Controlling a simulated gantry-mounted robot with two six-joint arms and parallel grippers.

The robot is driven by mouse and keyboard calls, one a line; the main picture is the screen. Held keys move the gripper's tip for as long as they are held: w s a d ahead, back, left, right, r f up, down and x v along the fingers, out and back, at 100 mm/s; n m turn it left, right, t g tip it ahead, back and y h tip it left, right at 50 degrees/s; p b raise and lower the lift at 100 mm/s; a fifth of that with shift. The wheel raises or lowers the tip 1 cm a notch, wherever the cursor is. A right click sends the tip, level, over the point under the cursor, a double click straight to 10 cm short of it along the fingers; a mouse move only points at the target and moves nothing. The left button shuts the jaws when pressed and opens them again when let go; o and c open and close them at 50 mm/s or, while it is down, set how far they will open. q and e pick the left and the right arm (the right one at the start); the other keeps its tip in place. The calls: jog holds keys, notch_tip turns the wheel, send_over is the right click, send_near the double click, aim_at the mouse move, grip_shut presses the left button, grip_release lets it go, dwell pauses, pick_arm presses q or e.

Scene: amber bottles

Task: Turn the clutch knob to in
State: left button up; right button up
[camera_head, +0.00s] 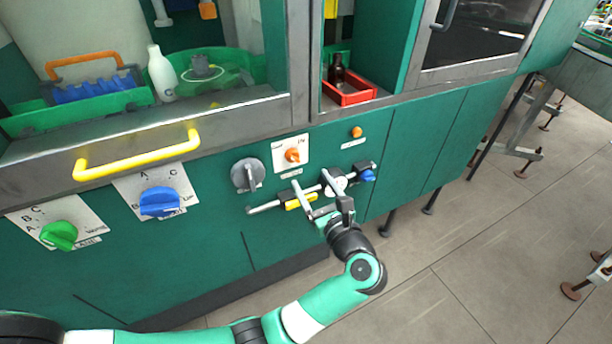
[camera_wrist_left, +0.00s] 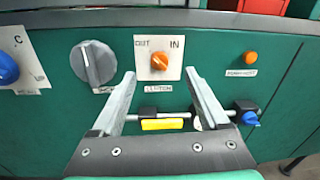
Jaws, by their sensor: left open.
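The clutch knob (camera_head: 292,155) is a small orange knob on a white plate marked OUT on the left and IN on the right. It also shows in the left wrist view (camera_wrist_left: 159,62), with a label under its plate. I cannot tell surely which mark the knob points at. My left gripper (camera_head: 311,178) is open and empty, just below and slightly right of the knob in the head view. In the left wrist view its fingers (camera_wrist_left: 160,74) stand apart, with the knob showing between and just beyond their tips. My right gripper is not in view.
A grey dial (camera_head: 247,174) sits left of the clutch plate, and an orange button (camera_head: 356,132) to its right. A horizontal rod with a yellow block (camera_wrist_left: 162,124) and a blue end knob (camera_head: 367,175) runs below. A yellow handle (camera_head: 135,158) juts out further left.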

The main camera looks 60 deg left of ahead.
aim_at(295, 160)
pick_arm(q)
jog(key=a+b, duration=0.1)
jog(key=a, duration=0.2)
jog(key=a+f+b, duration=0.1)
jog(key=a, duration=0.3)
jog(key=w+a+f+b, duration=0.1)
jog(key=a+b, duration=0.1)
jog(key=a, duration=0.1)
jog(key=shift+a+f, duration=0.2)
jog(key=shift+a, duration=0.2)
jog(key=shift+w+a+r, duration=0.1)
jog(key=shift+a+r, duration=0.05)
jog(key=shift+a, duration=0.25)
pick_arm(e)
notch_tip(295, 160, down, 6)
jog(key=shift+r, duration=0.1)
pick_arm(q)
grip_shut()
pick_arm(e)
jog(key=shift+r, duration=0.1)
